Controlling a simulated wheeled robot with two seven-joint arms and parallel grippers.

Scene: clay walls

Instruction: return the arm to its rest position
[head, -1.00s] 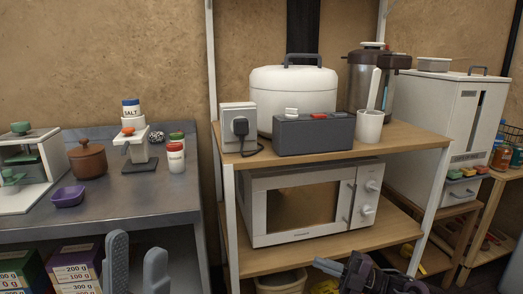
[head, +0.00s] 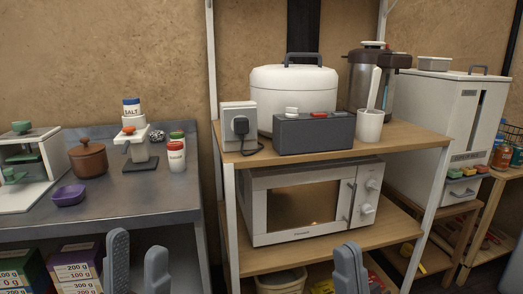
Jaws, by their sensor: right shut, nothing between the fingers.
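My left gripper (head: 137,264) is at the bottom edge of the head view, left of centre. Its two grey fingers point up and stand apart with nothing between them. It is in front of the lower part of the metal counter. My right gripper (head: 350,270) is at the bottom, right of centre, in front of the lower shelf. Its grey fingers point up and are together, with nothing held. The rest of both arms is out of view.
A wooden shelf unit (head: 330,255) carries a microwave (head: 305,203), a white cooker (head: 293,92) and a dark grey box (head: 313,136). On the left, a metal counter (head: 120,212) holds a brown pot (head: 88,159) and a purple bowl (head: 68,195). Cartons stand below it.

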